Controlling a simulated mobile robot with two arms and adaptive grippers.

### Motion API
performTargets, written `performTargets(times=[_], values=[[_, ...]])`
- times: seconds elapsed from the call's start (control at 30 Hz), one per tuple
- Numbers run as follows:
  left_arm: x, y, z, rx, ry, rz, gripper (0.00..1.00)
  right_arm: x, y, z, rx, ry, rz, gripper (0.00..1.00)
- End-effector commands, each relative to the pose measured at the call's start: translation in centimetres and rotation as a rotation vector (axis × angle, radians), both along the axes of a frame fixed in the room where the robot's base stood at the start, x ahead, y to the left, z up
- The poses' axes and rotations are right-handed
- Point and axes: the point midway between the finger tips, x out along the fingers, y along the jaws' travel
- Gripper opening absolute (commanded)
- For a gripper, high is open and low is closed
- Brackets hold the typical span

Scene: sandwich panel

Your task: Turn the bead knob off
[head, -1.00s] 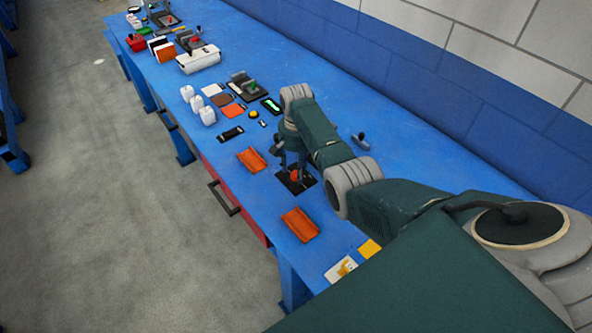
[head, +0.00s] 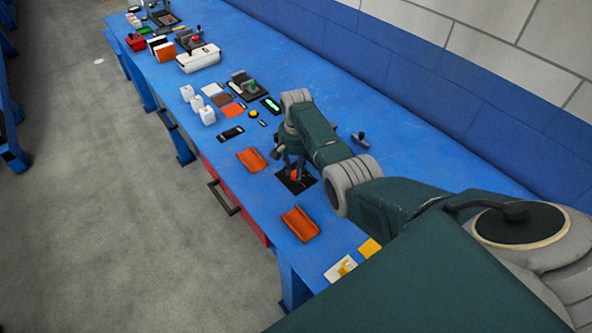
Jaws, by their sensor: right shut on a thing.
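A small orange-red knob (head: 295,175) sits on a black square plate (head: 284,183) on the blue bench, and I take it to be the bead knob. My right gripper (head: 293,173) points down over the plate, with its fingers shut on the knob. The fingers and wrist hide part of the knob, so its turn position cannot be read. My left gripper is not in the view.
Orange trays lie on either side of the plate, one farther along (head: 251,160) and one nearer (head: 300,224). A small grey-black part (head: 361,140) stands on the bench behind my arm. White bottles (head: 207,116) and other fixtures stand farther along the blue bench (head: 330,85).

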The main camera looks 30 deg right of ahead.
Motion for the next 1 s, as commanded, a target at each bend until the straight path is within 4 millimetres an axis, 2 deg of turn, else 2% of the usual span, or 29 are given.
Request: performTargets(times=[0.27,1.0], values=[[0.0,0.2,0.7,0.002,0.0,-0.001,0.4,0.0,0.0,0.2,-0.001,0.001,0.145,0.02],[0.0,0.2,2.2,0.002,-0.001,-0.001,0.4,0.1,-0.1,0.1,-0.002,-0.001,0.836,0.02]])
